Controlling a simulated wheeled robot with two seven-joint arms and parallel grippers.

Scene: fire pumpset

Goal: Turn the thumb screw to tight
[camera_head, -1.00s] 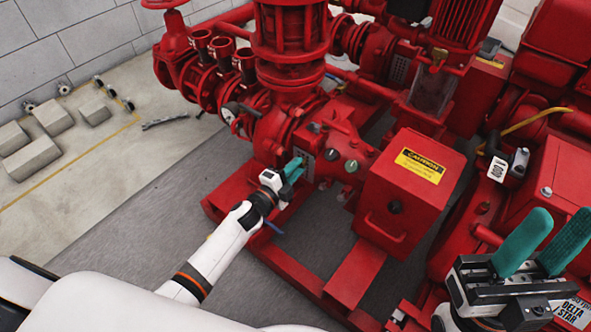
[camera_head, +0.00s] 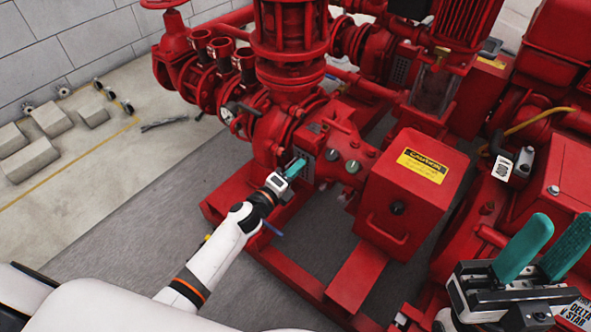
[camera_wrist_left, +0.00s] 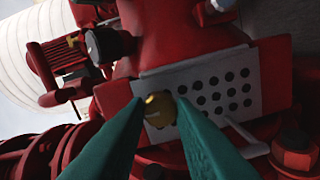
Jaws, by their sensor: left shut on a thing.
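The thumb screw (camera_wrist_left: 158,108) is a small brass-coloured knob in the left wrist view, in front of a grey plate with dark holes (camera_wrist_left: 215,85). My left gripper (camera_wrist_left: 160,112) has its two teal fingers closed on either side of the screw, gripping it. In the head view my left gripper (camera_head: 297,165) reaches the red pump housing beside the plate; the screw itself is hidden there. My right gripper (camera_head: 543,245) is at the lower right of the head view, its two teal fingers apart and nothing between them.
A red control box (camera_head: 410,190) with a yellow caution label stands right of my left gripper. Small knobs (camera_head: 351,166) sit on the housing between them. Red base rails (camera_head: 350,285) lie below.

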